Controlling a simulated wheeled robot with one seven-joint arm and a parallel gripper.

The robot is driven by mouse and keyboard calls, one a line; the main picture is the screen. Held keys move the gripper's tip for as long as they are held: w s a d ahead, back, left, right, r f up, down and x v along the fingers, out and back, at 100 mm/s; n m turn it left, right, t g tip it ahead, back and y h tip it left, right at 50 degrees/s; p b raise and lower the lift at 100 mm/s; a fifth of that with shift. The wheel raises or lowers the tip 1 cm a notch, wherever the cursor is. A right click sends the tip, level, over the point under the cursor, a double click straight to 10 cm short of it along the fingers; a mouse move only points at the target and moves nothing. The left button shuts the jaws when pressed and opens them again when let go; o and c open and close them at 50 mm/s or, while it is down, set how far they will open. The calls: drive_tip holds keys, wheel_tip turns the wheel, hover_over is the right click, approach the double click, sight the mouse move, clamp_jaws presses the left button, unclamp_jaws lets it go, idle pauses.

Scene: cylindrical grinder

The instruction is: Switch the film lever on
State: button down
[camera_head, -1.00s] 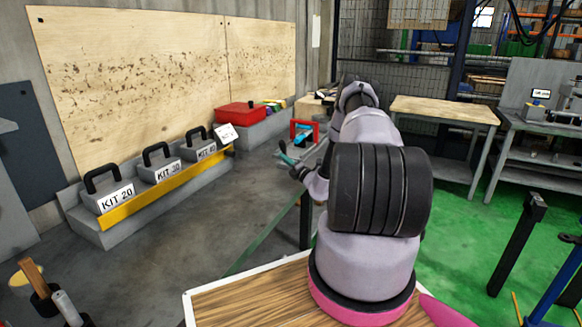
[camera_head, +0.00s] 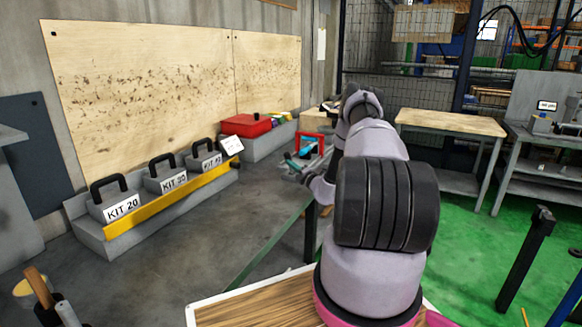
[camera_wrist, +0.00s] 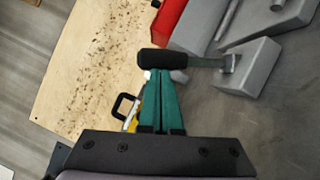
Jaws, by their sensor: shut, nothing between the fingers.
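A lever with a black grip (camera_wrist: 163,60) lies across the wrist view, joined by a short rod to a grey block (camera_wrist: 247,67) at the right. It appears to be the film lever; no label is readable. My gripper (camera_wrist: 158,78) has teal fingers pressed together with nothing between them. Its tips are just below the black grip in the picture; I cannot tell whether they touch. In the head view my gripper (camera_head: 292,160) is small, beside a grey fixture with a red frame (camera_head: 311,143). The lever is not clear there.
Grey kit boxes (camera_head: 117,207) with black handles stand behind a yellow strip (camera_head: 170,198) at the left. A red box (camera_head: 242,125) sits on a grey ledge farther back. A wooden-topped table (camera_head: 450,122) stands at the right.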

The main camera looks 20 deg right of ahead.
drive_tip(key=shift+d+r, duration=0.1)
drive_tip(key=shift+r, duration=0.05)
drive_tip(key=w+d+r+m+g+h, duration=0.1)
drive_tip(key=w+d+r+m+g, duration=0.1)
drive_tip(key=w+d+m, duration=0.3)
drive_tip(key=shift+d+r+m+g, duration=0.25)
drive_tip(key=shift+d+m+g, duration=0.25)
drive_tip(key=shift+d+m, duration=0.25)
drive_tip(key=shift+w, duration=0.15)
idle(0.5)
drive_tip(key=shift+r, duration=0.1)
